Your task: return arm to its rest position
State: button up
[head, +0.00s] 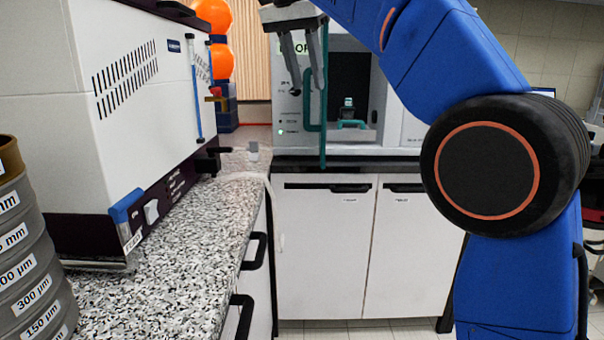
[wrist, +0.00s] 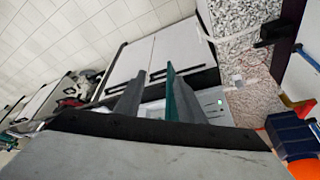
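My gripper (head: 308,86) hangs at the top middle of the head view, fingers pointing down. Its two grey fingers stand apart with nothing visible between them. In the wrist view the gripper (wrist: 156,72) also shows a gap between the fingers, with white cabinet fronts beyond. My blue arm (head: 450,50) bends across the right of the head view, with a large black joint ringed in orange. In the head view my gripper overlaps the front of a device (head: 345,152) with a teal-edged door. I cannot tell how far apart they are.
A white machine (head: 60,100) stands on the speckled counter (head: 190,250) at left. A stack of labelled sieves (head: 30,270) is at the near left corner. White cabinets (head: 320,250) stand below the device. Orange balls (head: 214,15) show behind. Some floor is clear below the cabinets.

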jog(key=s+d+f+n+y, duration=0.1)
jog(key=s+d+f+n, duration=0.1)
jog(key=s+d+f, duration=0.5)
jog(key=s+d+f+n, duration=0.25)
jog(key=d+f, duration=0.55)
jog(key=d, duration=0.4)
jog(key=s+d+f, duration=0.3)
jog(key=s+f, duration=0.4)
jog(key=f, duration=0.3)
jog(key=s+d+f+n+y, duration=0.1)
jog(key=s+d+f, duration=0.2)
jog(key=s+f, duration=0.4)
jog(key=s+d+f+n+t, duration=0.1)
jog(key=s+d+f, duration=0.2)
jog(key=s+f, duration=0.4)
notch_tip(320, 180, down, 6)
jog(key=shift+f, duration=0.2)
jog(key=shift+c, duration=0.4)
